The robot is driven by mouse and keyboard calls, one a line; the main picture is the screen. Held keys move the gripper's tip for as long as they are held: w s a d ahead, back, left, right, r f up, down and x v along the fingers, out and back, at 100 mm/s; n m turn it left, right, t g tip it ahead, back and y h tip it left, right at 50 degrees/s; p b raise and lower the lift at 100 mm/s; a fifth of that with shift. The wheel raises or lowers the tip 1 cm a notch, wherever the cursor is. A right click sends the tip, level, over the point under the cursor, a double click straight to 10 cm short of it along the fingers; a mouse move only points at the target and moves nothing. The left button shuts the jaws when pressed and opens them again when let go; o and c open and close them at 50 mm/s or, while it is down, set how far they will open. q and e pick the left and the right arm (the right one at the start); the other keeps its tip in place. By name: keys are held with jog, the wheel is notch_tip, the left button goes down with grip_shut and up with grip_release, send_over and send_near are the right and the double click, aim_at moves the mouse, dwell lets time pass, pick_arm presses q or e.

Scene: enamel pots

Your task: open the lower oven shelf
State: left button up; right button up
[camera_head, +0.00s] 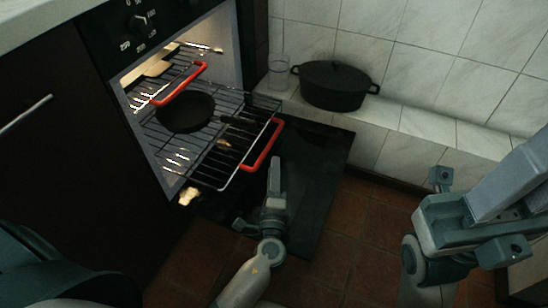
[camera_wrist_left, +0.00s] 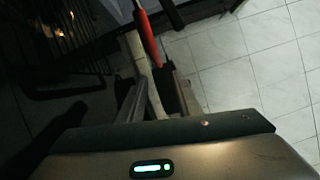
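The oven (camera_head: 150,50) is lit and its dark door (camera_head: 315,190) lies folded down. A wire shelf (camera_head: 222,178) with a red handle (camera_head: 265,146) sticks out over the door. A second red handle (camera_head: 182,84) is further back, inside the oven. My left gripper (camera_head: 275,165) is close to the front handle, at its lower end. In the left wrist view the red handle (camera_wrist_left: 147,35) runs down towards the space between the fingers (camera_wrist_left: 165,80), which look apart. I cannot tell whether they touch it. My right arm is at the right; its fingertips are out of view.
A round black pan (camera_head: 186,111) sits in the oven among the racks. A lidded black pot (camera_head: 333,86) and a clear glass (camera_head: 278,72) stand on the tiled ledge (camera_head: 420,125). Dark cabinets flank the oven at left. Brown floor tiles (camera_head: 345,235) are clear right of the door.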

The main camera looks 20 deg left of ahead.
pick_arm(q)
jog(key=shift+v, duration=1)
